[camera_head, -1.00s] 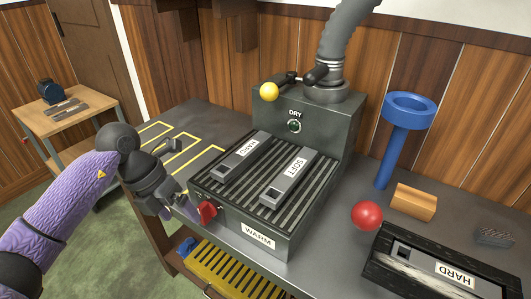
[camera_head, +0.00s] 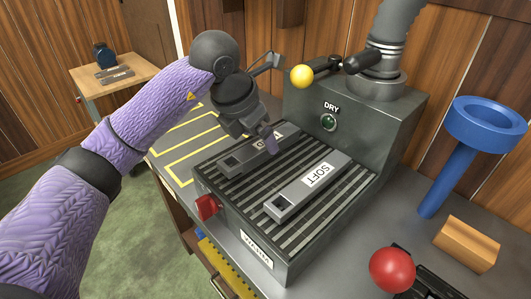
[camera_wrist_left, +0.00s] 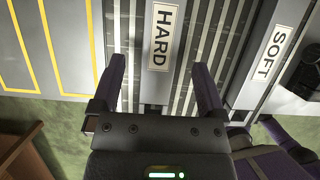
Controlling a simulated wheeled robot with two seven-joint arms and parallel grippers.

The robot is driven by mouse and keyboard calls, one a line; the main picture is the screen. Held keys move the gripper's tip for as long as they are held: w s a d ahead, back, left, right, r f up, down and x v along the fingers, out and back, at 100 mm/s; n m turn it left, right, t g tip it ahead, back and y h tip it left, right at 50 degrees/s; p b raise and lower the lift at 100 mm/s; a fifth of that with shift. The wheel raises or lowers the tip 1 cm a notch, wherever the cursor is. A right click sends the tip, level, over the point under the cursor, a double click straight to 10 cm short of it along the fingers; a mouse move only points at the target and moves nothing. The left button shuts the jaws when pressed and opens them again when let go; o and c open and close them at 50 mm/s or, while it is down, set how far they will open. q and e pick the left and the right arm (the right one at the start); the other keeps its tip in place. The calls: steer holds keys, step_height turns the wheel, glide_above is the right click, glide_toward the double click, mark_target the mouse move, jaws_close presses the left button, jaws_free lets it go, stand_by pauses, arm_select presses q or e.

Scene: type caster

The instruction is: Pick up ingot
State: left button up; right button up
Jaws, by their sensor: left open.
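A grey ingot (camera_head: 235,158) with a partly hidden label lies on the ribbed top of the WARM box; the left wrist view shows its HARD label (camera_wrist_left: 162,38). A second grey ingot (camera_head: 281,207) labelled SOFT lies to its right, and also shows in the left wrist view (camera_wrist_left: 255,60). My left gripper (camera_head: 270,140) is over the HARD ingot and hides part of it. In the left wrist view the purple fingers (camera_wrist_left: 160,75) are open, one on each side of the HARD ingot; I cannot tell whether they touch it. My right gripper is not in view.
A lever with a yellow ball (camera_head: 301,77) stands behind the ingots. A blue funnel stand (camera_head: 455,165), a tan block (camera_head: 466,244) and a red ball (camera_head: 392,270) are to the right.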

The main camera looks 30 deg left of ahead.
mark_target(260, 144)
arm_select(q)
steer(key=b+x, duration=0.1)
steer(key=x, duration=0.2)
steer(key=shift+s+f, duration=0.1)
steer(key=shift+f, duration=0.05)
steer(key=shift+c, duration=0.3)
jaws_close()
steer(key=shift+r, duration=0.3)
stand_by(0.6)
